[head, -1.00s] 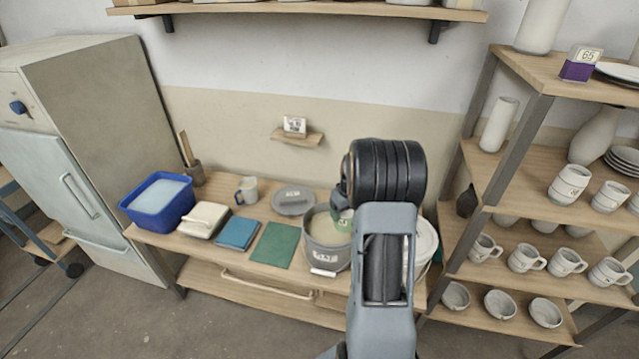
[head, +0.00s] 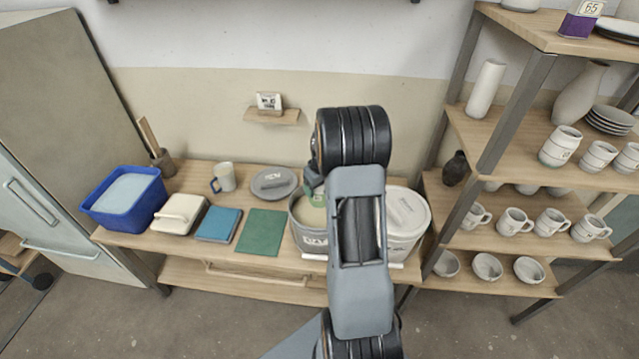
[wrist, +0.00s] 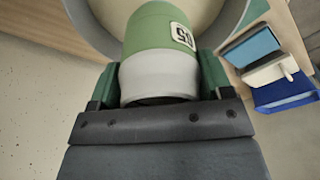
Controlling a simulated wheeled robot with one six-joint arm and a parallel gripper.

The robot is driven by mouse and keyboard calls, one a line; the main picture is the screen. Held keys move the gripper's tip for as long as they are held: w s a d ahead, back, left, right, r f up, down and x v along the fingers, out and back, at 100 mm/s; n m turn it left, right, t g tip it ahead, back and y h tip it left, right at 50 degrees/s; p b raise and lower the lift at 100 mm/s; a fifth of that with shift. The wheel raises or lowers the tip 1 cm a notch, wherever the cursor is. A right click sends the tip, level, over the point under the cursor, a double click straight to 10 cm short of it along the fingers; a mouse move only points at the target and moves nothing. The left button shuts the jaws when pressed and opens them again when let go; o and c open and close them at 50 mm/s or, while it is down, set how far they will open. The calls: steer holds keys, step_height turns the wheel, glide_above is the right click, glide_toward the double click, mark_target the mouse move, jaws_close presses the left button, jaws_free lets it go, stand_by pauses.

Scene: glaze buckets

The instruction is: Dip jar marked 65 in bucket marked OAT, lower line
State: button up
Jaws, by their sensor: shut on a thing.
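A jar with a green part and a pale grey part (wrist: 160,70) is in my gripper (wrist: 155,95). Its small white label, upside down in the wrist view, appears to read 65. The jar's green part (head: 316,198) shows in the head view over the mouth of an open grey bucket (head: 298,232). My gripper (head: 314,181) is shut on the jar above this bucket. The bucket holds cream glaze; its front label is partly hidden and hard to read. I cannot tell whether the jar touches the glaze.
A pale lidded bucket (head: 408,212) stands to the right, partly behind my arm. Shelves of pottery (head: 530,160) stand right.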

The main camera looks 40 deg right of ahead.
steer(key=shift+s+d, duration=0.1)
steer(key=shift+f+b, duration=1.85)
steer(key=shift+f, duration=0.25)
steer(key=shift+f+b, duration=2.15)
steer(key=shift+f, duration=0.35)
steer(key=shift+r, duration=0.2)
steer(key=shift+r+p, duration=1.75)
steer(key=shift+r, duration=1)
